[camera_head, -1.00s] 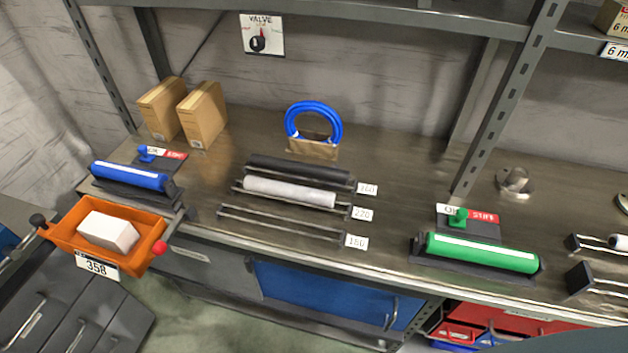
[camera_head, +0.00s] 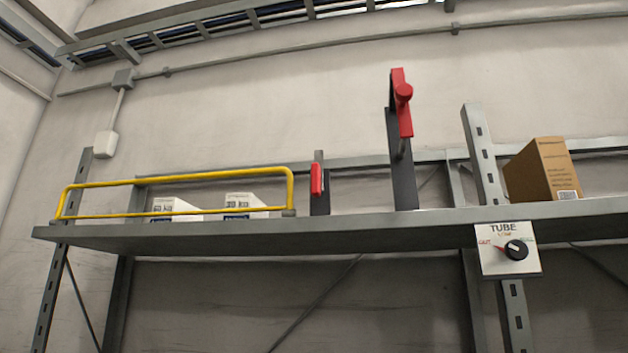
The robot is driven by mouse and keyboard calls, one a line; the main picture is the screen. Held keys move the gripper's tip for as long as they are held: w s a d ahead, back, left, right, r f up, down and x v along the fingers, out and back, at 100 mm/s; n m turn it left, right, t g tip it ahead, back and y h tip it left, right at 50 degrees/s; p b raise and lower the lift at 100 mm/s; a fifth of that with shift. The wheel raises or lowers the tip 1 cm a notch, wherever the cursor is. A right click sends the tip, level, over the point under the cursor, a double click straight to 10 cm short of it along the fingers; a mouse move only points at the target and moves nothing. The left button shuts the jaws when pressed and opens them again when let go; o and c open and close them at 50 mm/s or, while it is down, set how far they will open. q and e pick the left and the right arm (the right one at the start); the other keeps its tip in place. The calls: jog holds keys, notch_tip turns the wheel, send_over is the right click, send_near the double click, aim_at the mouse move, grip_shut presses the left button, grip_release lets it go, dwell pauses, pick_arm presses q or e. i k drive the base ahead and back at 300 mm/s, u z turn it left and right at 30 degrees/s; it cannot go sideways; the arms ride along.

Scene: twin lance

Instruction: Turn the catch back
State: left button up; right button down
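Two red parts that could be the catch show on the upper shelf; I cannot tell which one is meant. A small upright red piece (camera_head: 316,180) sits on a short dark post beside the right end of the yellow rail (camera_head: 180,180). A larger red handle-like piece (camera_head: 402,100) sits at the top of a taller dark post (camera_head: 402,182) further right. The yellow rail is a low frame along the shelf's left front. Neither of my grippers is in view.
The grey shelf (camera_head: 300,234) spans the view. White boxes (camera_head: 243,202) stand behind the yellow rail, and a cardboard box (camera_head: 543,170) stands at right. A TUBE sign with a black knob (camera_head: 516,250) hangs below the shelf edge. Conduit runs along the wall above.

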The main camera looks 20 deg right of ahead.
aim_at(317, 167)
jog(key=u, duration=1.9)
jog(key=i, duration=0.95)
jog(key=z, duration=3)
